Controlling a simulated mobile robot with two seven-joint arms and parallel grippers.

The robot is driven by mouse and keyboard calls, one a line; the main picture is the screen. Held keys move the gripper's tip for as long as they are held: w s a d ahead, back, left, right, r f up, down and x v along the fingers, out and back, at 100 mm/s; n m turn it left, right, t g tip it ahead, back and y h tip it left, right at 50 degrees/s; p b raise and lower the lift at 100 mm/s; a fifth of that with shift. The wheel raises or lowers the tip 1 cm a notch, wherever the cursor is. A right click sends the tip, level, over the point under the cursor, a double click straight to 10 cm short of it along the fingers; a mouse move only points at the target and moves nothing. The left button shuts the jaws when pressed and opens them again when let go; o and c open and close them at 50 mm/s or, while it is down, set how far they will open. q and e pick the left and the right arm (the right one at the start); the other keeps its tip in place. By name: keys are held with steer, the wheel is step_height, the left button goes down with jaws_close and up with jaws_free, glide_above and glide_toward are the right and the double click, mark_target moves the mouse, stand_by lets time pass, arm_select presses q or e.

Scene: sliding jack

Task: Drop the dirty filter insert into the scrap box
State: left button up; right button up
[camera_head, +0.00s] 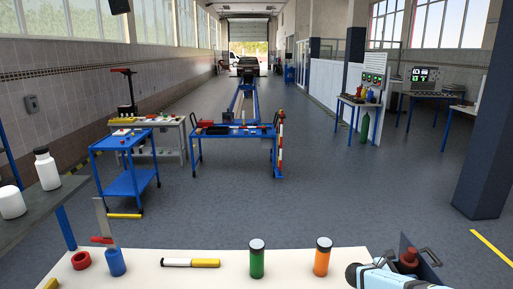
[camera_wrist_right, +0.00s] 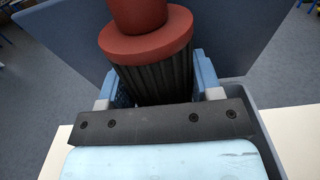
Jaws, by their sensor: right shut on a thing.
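The dirty filter insert, dark and pleated with a red cap and collar, shows in the right wrist view (camera_wrist_right: 156,78). My right gripper (camera_wrist_right: 158,84) is shut on it, one blue finger on each side. In the head view, the red cap (camera_head: 409,258) shows at the bottom right by my right gripper (camera_head: 398,270). A dark blue-grey box with a handle (camera_head: 406,243), apparently the scrap box, is right behind the insert at the table's right end. Its blue-grey walls (camera_wrist_right: 52,62) surround the insert in the wrist view. The insert's lower end is hidden. My left gripper is out of view.
The light table (camera_head: 200,278) carries a green jar (camera_head: 257,260), an orange jar (camera_head: 322,258), a yellow-white tool (camera_head: 190,263), a blue cup (camera_head: 115,262) and a red ring (camera_head: 81,260). Blue carts (camera_head: 125,183) stand beyond, with open floor between.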

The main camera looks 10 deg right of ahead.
steer(key=shift+f, duration=0.45)
steer(key=o, duration=1)
